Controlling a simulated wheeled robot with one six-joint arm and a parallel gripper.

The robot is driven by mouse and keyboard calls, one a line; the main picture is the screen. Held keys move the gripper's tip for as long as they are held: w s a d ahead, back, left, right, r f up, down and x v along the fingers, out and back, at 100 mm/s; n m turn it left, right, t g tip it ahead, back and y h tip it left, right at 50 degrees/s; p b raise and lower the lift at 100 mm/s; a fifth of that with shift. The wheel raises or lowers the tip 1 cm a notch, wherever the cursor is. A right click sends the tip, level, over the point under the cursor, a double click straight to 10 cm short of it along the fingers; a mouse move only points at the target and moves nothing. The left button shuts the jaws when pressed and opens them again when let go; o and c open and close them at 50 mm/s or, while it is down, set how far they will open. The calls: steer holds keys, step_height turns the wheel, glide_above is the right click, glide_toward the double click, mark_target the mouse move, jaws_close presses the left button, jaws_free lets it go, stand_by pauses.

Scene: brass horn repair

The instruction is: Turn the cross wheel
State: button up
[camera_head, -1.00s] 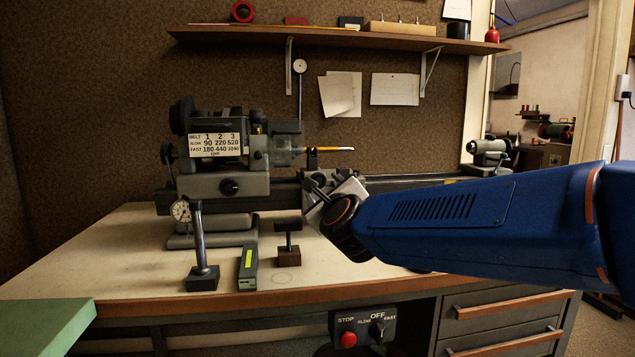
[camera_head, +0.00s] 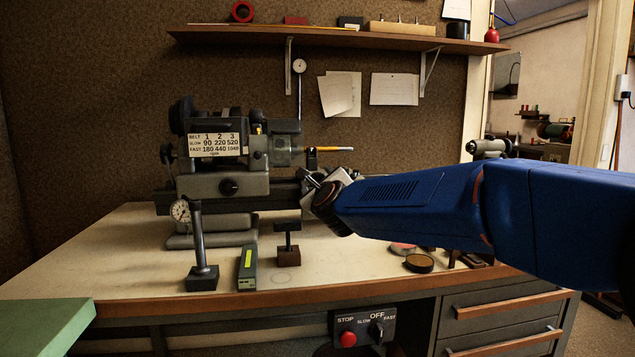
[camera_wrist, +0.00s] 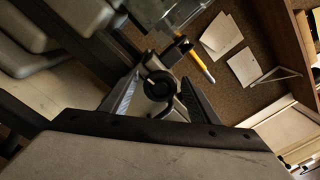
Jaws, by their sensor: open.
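The cross wheel (camera_wrist: 157,84), a small black round wheel with a crank handle, shows in the middle of the wrist view on the lathe. It lies between the two fingers of my gripper (camera_wrist: 158,98), which stand apart on either side of it. I cannot tell whether either finger touches it. In the head view, my gripper (camera_head: 318,186) is at the lathe's carriage, below the yellow-tipped rod. There the wheel is hidden or too small to make out.
The lathe's headstock (camera_head: 222,160) stands left of my arm. A dial gauge on a stand (camera_head: 202,265), a green-grey box (camera_head: 247,268) and a small block with a post (camera_head: 288,250) are on the bench in front. Round tins (camera_head: 419,263) lie below my arm.

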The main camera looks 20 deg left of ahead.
steer(key=shift+c, duration=0.5)
steer(key=c, duration=0.9)
steer(key=shift+c, duration=0.2)
steer(key=shift+n, duration=0.4)
steer(key=n, duration=0.4)
steer(key=shift+n, duration=0.4)
steer(key=n, duration=0.9)
steer(key=shift+f, duration=0.1)
steer(key=n, duration=0.3)
steer(key=shift+n, duration=0.4)
steer(key=n, duration=0.6)
steer(key=shift+f, duration=0.1)
